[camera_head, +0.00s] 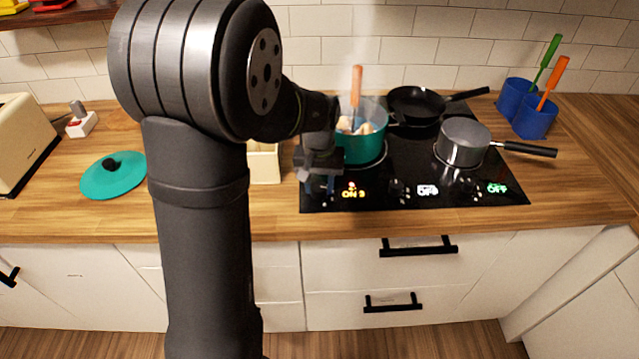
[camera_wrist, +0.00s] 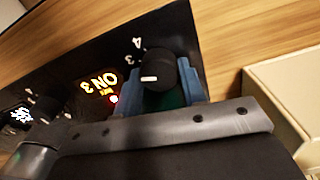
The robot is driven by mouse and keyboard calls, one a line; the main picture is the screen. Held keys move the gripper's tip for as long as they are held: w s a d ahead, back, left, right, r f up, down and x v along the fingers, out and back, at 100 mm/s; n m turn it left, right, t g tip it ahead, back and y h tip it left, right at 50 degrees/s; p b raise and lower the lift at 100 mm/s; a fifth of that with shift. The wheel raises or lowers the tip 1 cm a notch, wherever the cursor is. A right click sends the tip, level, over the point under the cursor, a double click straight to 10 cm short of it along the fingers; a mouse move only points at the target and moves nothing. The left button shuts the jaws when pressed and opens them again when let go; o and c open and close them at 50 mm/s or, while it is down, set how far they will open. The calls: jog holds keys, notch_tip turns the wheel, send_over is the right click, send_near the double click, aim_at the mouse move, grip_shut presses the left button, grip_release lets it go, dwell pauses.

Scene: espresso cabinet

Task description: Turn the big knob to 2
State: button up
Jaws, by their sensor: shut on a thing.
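The big knob (camera_wrist: 157,70) is black and round with a white pointer mark, and sits on the black cooktop's front edge. In the wrist view the numbers 4 and 3 show beside it. Its pointer lies on the side of the printed 3. The display (camera_wrist: 100,88) by it reads ON 3, and it also reads so in the head view (camera_head: 353,194). My gripper (camera_wrist: 165,82) has its blue fingers shut on the knob, one on each side. In the head view my gripper (camera_head: 320,170) is over the cooktop's left front corner, and hides the knob.
A steaming teal pot (camera_head: 364,150) with an orange-handled utensil stands just behind my gripper. A grey saucepan (camera_head: 463,143) and a black frying pan (camera_head: 416,104) are on other burners. Two smaller knobs to the right have OFF displays. A cream box (camera_head: 264,166) stands left of the cooktop.

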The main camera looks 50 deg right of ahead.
aim_at(318, 186)
jog(key=n, duration=0.5)
jog(key=shift+n, duration=0.3)
dwell(0.4)
jog(key=o, duration=1)
notch_tip(318, 186, up, 18)
jog(key=shift+f, duration=0.25)
jog(key=shift+f, duration=0.15)
notch_tip(318, 186, down, 17)
jog(key=shift+f, duration=0.15)
dwell(0.4)
